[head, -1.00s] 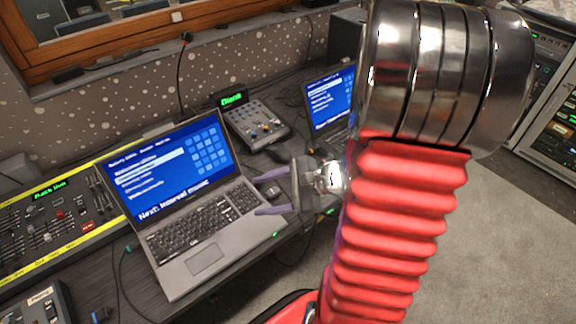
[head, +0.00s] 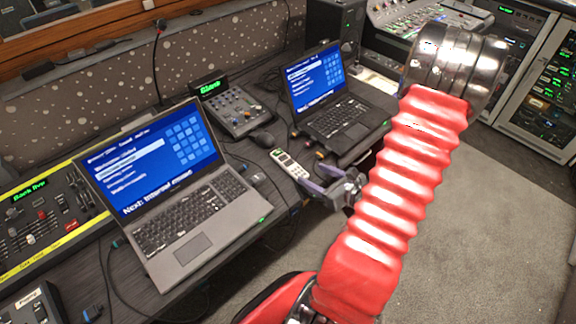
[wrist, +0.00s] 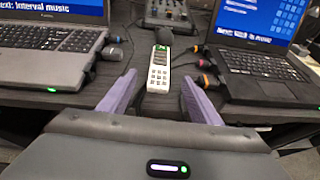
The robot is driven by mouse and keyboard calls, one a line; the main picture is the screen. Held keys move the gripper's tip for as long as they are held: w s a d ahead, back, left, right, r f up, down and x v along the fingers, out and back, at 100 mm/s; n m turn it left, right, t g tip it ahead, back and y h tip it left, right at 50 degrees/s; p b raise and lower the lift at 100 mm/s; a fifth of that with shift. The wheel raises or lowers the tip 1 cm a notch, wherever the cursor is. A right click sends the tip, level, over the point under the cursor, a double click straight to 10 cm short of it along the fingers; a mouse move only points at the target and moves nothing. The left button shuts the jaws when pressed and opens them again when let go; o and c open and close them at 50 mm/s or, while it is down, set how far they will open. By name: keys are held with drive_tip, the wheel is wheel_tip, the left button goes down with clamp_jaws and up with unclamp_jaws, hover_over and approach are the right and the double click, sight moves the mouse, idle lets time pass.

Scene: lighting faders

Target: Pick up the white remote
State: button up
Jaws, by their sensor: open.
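The white remote (head: 289,163) lies on the dark desk between the two laptops, with a small greenish screen and a keypad. In the wrist view the remote (wrist: 158,76) lies upright in the picture, ahead of and between my two purple fingers. My gripper (head: 312,178) is open and empty, at the desk's front edge just right of the remote's near end. In the wrist view my gripper (wrist: 160,92) has its fingers spread on either side of the remote's near end. I cannot tell their height above the desk.
A large laptop (head: 190,220) stands left and a smaller laptop (head: 345,120) right of the remote. A dark mouse (head: 262,139), a small mixer (head: 235,108) and several cable plugs (wrist: 204,72) lie close by. Open floor (head: 480,200) is at right.

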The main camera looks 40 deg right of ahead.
approach(290, 162)
drive_tip(key=shift+x, duration=2.5)
drive_tip(key=shift+a+f, duration=0.15)
drive_tip(key=shift+a, duration=0.05)
drive_tip(key=shift+x, duration=2.55)
drive_tip(key=shift+d, duration=0.1)
drive_tip(key=shift+c, duration=0.4)
drive_tip(key=c, duration=1.1)
drive_tip(key=shift+c, duration=0.2)
drive_tip(key=shift+r, duration=5)
